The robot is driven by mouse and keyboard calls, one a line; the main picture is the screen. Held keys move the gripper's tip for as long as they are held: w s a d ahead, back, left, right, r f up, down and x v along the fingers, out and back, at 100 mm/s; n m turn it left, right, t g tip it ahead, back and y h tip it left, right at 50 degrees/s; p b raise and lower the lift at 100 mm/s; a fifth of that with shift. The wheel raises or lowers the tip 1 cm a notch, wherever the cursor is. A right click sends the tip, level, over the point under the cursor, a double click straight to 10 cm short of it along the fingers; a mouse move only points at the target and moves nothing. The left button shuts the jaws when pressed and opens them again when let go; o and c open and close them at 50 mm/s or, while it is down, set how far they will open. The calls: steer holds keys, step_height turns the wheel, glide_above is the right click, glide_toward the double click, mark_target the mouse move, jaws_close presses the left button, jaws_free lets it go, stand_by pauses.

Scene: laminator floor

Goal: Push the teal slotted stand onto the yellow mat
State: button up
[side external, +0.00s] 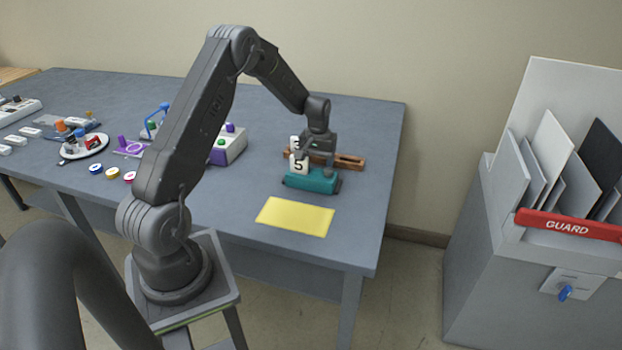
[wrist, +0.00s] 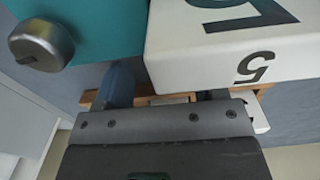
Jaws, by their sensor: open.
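The teal slotted stand (side external: 313,181) sits on the grey table just beyond the far edge of the yellow mat (side external: 295,217). In the side view it appears off the mat. A white block marked 5 (side external: 299,163) stands at its left part. My gripper (side external: 317,158) is open, low behind the stand on its far side from the mat. Whether it touches the stand is hidden. In the wrist view the teal stand (wrist: 105,25) fills the top left, with a metal knob (wrist: 41,45). The white block (wrist: 235,45) covers part of my fingers.
A brown wooden slotted piece (side external: 350,161) lies behind my gripper. A grey box with a purple side (side external: 228,146) stands to the left, with several small items farther left. The table around the mat is clear. A grey bin with a red GUARD bar (side external: 567,226) stands off the table, right.

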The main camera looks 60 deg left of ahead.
mark_target(309, 176)
steer(key=shift+d, duration=0.1)
steer(key=shift+s+d, duration=0.8)
steer(key=shift+s, duration=0.05)
steer(key=shift+s+d, duration=0.1)
steer(key=shift+s+d, duration=0.8)
steer(key=shift+s+d, duration=0.85)
steer(key=shift+s, duration=0.05)
stand_by(0.4)
steer(key=shift+s+d, duration=0.9)
steer(key=shift+s+d, duration=0.1)
